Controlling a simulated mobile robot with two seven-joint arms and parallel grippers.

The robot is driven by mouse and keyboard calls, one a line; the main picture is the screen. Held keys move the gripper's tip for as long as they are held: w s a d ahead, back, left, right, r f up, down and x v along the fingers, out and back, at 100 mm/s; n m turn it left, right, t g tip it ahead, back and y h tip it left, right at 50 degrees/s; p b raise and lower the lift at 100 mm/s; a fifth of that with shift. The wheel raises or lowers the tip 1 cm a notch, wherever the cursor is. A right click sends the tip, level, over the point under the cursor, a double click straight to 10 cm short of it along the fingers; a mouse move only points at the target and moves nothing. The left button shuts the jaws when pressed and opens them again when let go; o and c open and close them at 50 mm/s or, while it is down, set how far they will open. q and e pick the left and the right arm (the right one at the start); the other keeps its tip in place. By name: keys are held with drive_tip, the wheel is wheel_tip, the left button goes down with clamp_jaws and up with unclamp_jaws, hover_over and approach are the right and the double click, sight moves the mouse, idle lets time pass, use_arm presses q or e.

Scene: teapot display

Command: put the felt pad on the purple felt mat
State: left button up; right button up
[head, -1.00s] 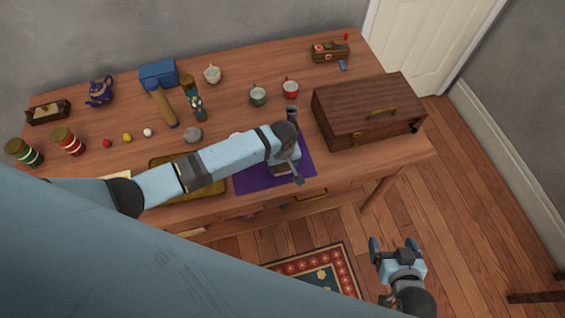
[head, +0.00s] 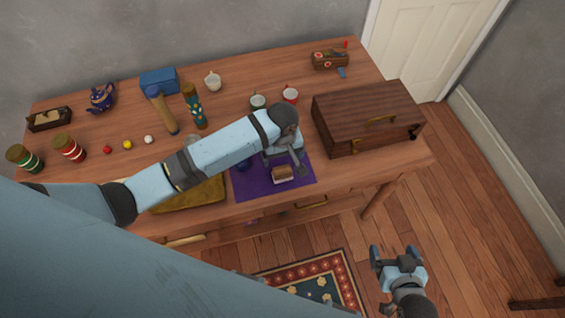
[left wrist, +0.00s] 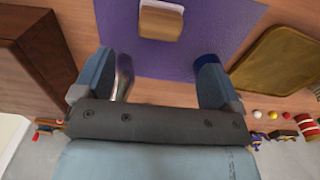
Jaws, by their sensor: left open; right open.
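The felt pad (head: 283,174), a small block with brown and pale parts, rests on the purple felt mat (head: 300,189) near its front edge. In the left wrist view the pad (left wrist: 161,19) lies on the mat (left wrist: 160,57) at the top, beyond my fingertips. My left gripper (head: 283,156) is open over the mat, just behind the pad and apart from it; its spread fingers show in the left wrist view (left wrist: 165,72). My arm hides part of the mat. My right gripper (head: 397,254) is open and empty, over the floor right of the table front.
A large wooden box (head: 366,117) stands right of the mat. A yellowish tray (head: 190,195) lies to its left, partly under my arm.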

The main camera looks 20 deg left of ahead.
use_arm(q)
drive_tip(key=s+d+f+m+t+h, duration=0.25)
drive_tip(key=s+m+t+h, duration=0.2)
drive_tip(key=s, duration=0.35)
drive_tip(key=s+a+m+t+y, duration=0.1)
drive_tip(key=s+a+m+t, duration=0.4)
drive_tip(key=s, duration=0.4)
drive_tip(key=a+r+t, duration=0.1)
drive_tip(key=a, duration=0.1)
drive_tip(key=shift+a, duration=0.3)
drive_tip(key=shift+m+t, duration=0.25)
wheel_tip(320, 180, up, 3)
drive_tip(key=p, duration=0.3)
drive_tip(key=shift+a+f, duration=0.1)
drive_tip(key=shift+a, duration=0.05)
